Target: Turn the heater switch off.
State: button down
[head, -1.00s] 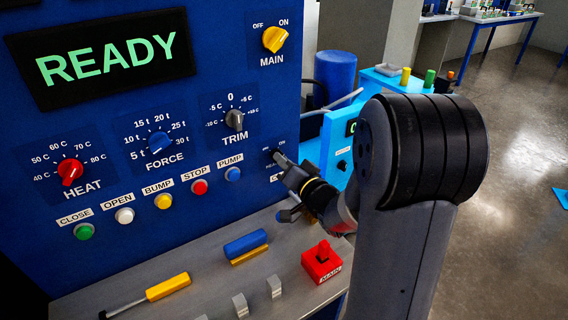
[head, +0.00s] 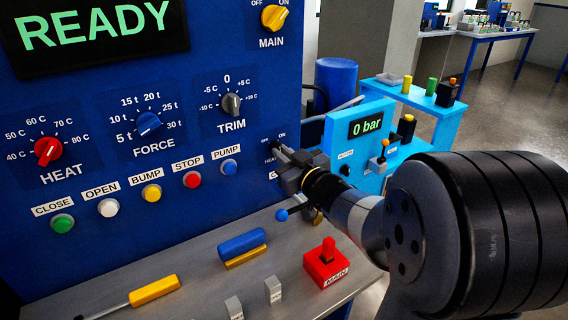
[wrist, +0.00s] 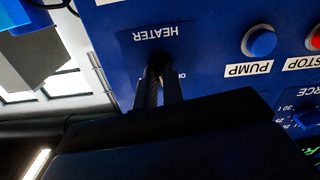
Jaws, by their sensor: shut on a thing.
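The heater switch (wrist: 159,62) is a small dark knob on the blue panel, under the upside-down HEATER label (wrist: 160,32) in the wrist view. My gripper (wrist: 160,75) is at the panel with its two dark fingers closed around the switch. In the head view my gripper (head: 279,156) covers the switch, with parts of the OFF and ON marks showing just above. The switch is mostly hidden by the fingers, and I cannot tell which way it points.
The PUMP button (head: 229,167) and STOP button (head: 192,180) are left of my gripper on the panel. A blue ball-ended lever (head: 282,214) is just below it. A red MAIN block (head: 327,264) and a blue-and-yellow block (head: 242,246) are on the grey shelf.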

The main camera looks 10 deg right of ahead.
jog(key=shift+f+n+b, duration=0.1)
jog(key=shift+n+b, duration=2.15)
jog(key=shift+n, duration=1.35)
jog(key=c, duration=1.5)
grip_release()
jog(key=shift+p+v, duration=0.95)
jog(key=shift+v, duration=4.45)
